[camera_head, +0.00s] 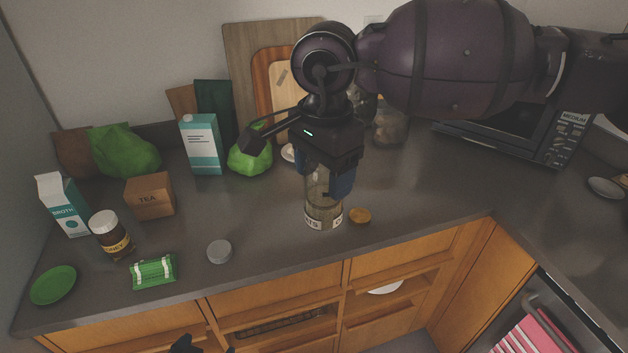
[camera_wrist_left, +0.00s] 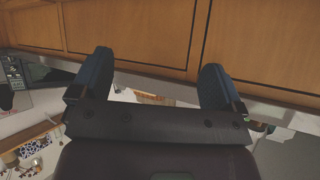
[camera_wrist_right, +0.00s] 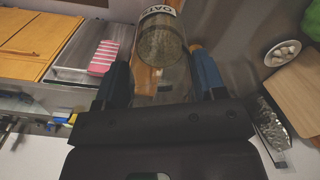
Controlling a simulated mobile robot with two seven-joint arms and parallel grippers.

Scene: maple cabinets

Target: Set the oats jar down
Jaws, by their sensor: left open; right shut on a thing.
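The oats jar (camera_head: 322,212) is a clear glass jar with a white label and pale contents, near the counter's front edge in the head view. My right gripper (camera_head: 328,178) comes down from above and is shut on the jar's upper part. In the right wrist view the jar (camera_wrist_right: 162,45) sits between the two fingers of the gripper (camera_wrist_right: 163,82). The jar looks upright; whether its base touches the counter I cannot tell. My left gripper (camera_wrist_left: 160,80) is open and empty, facing wooden cabinet fronts; only its tip shows at the head view's bottom edge.
On the grey counter (camera_head: 270,205), a round tan lid (camera_head: 360,215) lies right of the jar and a grey lid (camera_head: 219,251) left. A tea box (camera_head: 150,195), cartons, bags and a brown jar (camera_head: 111,234) stand further left. A microwave (camera_head: 520,130) is at right.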

